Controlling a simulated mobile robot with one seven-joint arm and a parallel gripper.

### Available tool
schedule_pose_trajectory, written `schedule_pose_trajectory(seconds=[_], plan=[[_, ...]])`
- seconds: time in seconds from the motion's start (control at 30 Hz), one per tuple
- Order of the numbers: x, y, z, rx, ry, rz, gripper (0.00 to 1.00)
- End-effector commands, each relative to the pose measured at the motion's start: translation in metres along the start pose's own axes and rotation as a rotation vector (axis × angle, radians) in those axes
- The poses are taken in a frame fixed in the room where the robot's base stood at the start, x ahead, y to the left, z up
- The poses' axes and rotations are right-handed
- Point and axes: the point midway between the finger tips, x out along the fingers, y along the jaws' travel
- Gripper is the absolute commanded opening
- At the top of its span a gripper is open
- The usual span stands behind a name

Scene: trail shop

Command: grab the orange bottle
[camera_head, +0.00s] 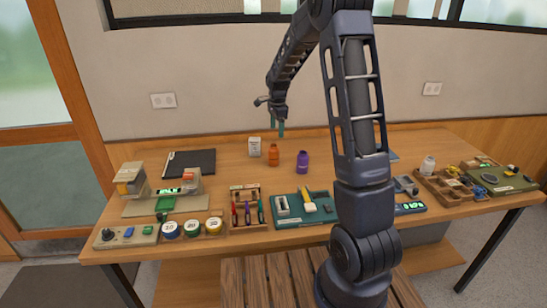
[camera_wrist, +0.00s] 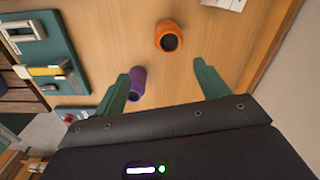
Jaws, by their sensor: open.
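The orange bottle (camera_head: 273,156) stands upright on the wooden table, between a white box (camera_head: 255,147) on its left and a purple bottle (camera_head: 302,161) on its right. In the wrist view the orange bottle (camera_wrist: 168,36) is near the top, beyond the fingertips, with its dark top facing the camera. My gripper (camera_head: 277,130) is above the table near the back wall, open and empty, its green fingers pointing down. In the wrist view the fingers of my gripper (camera_wrist: 165,82) are spread wide, and the purple bottle (camera_wrist: 138,82) shows beside the left finger.
A black clipboard (camera_head: 190,163) lies at the back left. The table around the orange bottle is mostly clear in front.

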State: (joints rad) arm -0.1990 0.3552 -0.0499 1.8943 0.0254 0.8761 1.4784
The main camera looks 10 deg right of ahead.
Motion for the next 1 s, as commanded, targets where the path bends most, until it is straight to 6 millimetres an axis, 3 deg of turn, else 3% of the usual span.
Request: schedule_pose_trajectory(seconds=[0.2,1.0], plan=[[0.021,-0.014,0.003,0.058,0.002,0.017,0.74],[0.097,-0.017,0.006,0.059,0.001,0.019,0.74]])
